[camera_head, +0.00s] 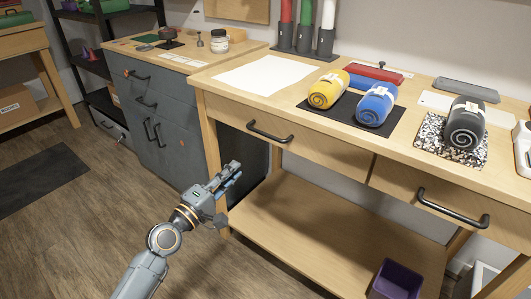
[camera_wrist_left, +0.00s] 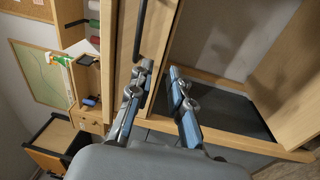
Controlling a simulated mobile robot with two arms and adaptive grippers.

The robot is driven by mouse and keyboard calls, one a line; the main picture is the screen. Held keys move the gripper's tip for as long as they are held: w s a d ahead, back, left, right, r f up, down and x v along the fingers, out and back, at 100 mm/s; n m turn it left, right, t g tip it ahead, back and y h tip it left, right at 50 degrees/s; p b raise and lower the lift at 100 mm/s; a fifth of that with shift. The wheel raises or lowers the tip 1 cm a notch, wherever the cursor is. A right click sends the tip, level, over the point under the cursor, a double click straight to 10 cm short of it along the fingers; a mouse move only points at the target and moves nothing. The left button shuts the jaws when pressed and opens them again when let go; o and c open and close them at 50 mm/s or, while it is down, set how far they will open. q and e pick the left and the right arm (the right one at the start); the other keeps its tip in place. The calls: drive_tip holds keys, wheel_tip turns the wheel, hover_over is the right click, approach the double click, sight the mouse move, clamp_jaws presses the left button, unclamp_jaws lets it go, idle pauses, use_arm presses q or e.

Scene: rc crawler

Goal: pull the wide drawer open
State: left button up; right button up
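The workbench has two wooden drawers. The left drawer (camera_head: 310,147) looks the wider and appears shut, with a black bar handle (camera_head: 269,133) on its front. My left gripper (camera_head: 232,177) is below and left of that handle, near the bench's front left leg, and apart from the handle. In the left wrist view its two fingers (camera_wrist_left: 160,82) are spread with nothing held between them. A black bar handle (camera_wrist_left: 140,28) shows above the fingers there. My right gripper is not in view.
The right drawer (camera_head: 440,200) has its own black handle. Rolled towels, yellow (camera_head: 328,89), blue (camera_head: 376,103) and dark grey (camera_head: 465,123), lie on the bench top. A lower shelf (camera_head: 300,225) holds a purple bin (camera_head: 397,280). A grey cabinet (camera_head: 160,115) stands left; the floor before it is clear.

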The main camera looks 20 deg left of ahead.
use_arm(q)
wheel_tip(320, 180, up, 4)
drive_tip(key=d+f+h, duration=0.1)
approach(265, 134)
drive_tip(key=w, duration=0.2)
drive_tip(key=shift+t, duration=0.4)
drive_tip(key=x, duration=0.7)
drive_tip(key=shift+w+d+f, duration=0.25)
drive_tip(key=shift+d+f, duration=0.1)
drive_tip(key=shift+w+d+r, duration=0.1)
drive_tip(key=shift+w+d, duration=0.05)
drive_tip(key=shift+w, duration=0.3)
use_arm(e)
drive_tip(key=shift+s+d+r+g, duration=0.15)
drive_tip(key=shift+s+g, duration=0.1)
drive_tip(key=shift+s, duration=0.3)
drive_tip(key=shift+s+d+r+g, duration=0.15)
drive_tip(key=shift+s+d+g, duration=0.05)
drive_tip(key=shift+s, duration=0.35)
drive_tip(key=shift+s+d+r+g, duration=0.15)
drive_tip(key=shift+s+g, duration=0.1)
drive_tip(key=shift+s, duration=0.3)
use_arm(q)
clamp_jaws()
